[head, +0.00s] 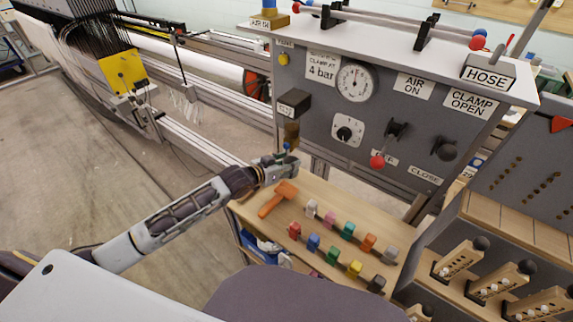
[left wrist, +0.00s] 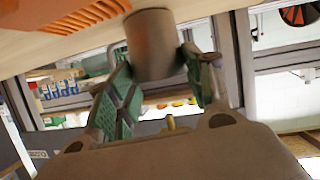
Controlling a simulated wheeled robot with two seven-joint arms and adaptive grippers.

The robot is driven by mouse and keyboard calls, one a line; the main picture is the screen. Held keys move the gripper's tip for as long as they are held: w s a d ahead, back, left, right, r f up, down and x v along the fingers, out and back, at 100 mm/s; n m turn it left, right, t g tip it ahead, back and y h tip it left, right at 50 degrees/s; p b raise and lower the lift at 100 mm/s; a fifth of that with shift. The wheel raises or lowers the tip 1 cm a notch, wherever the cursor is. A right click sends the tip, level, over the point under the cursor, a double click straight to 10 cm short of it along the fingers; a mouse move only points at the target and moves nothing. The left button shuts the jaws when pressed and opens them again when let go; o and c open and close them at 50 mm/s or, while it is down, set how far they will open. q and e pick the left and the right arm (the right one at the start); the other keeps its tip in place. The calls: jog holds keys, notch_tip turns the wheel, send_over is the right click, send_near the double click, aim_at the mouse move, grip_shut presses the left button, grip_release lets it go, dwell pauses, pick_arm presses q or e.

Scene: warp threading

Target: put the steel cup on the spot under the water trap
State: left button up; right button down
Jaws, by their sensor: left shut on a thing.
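The steel cup (left wrist: 152,48) is a plain grey cylinder between the green-padded fingers of my left gripper (left wrist: 160,85) in the left wrist view. The gripper is shut on it. One end of the cup shows against the wooden bench top; I cannot tell whether it touches. In the head view my left gripper (head: 287,165) is at the back left corner of the bench, just below the brass-coloured water trap (head: 291,133). The cup cannot be made out clearly there. The spot under the trap is hidden by the gripper. My right gripper is not in view.
Several coloured blocks (head: 347,231) stand in rows on the bench top (head: 318,187). The panel (head: 320,105) with gauge and levers rises behind. Wooden racks (head: 505,271) stand on the right.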

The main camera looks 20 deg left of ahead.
pick_arm(q)
jog(key=shift+f, duration=0.1)
jog(key=o, duration=1)
jog(key=shift+o, duration=0.2)
